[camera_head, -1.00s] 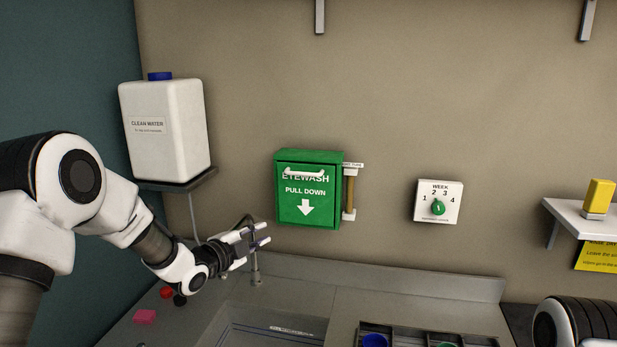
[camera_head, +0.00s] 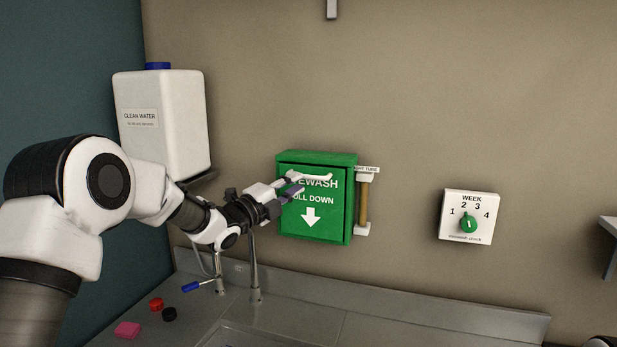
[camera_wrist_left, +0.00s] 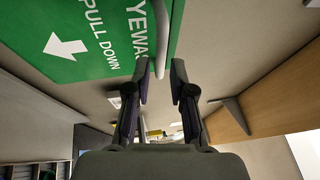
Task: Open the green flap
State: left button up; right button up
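The green flap (camera_head: 311,222) is the front of a green wall box, marked with "PULL DOWN" and a white down arrow. It stands upright and looks closed. A white bar handle (camera_head: 315,178) runs across its top; it also shows in the left wrist view (camera_wrist_left: 160,38). My left gripper (camera_head: 295,183) is at the left end of the handle and covers part of the lettering. In the left wrist view its two fingers (camera_wrist_left: 161,78) are apart, with the handle's end in line with the gap. I cannot tell if they touch it.
A clean water container (camera_head: 160,125) stands on a bracket left of the box. A tube holder (camera_head: 364,205) is at the box's right side. A week dial (camera_head: 466,217) is further right. Below are taps (camera_head: 254,270) and a grey counter with small loose items.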

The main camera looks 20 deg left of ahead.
aim_at(305, 178)
pick_arm(q)
jog(key=p+x, duration=0.1)
jog(key=x, duration=0.3)
jog(key=shift+s+d+r, duration=0.1)
jog(key=shift+d+r, duration=0.05)
jog(key=shift+w+d+p, duration=0.15)
jog(key=shift+w+p, duration=0.25)
jog(key=shift+w, duration=0.05)
grip_shut()
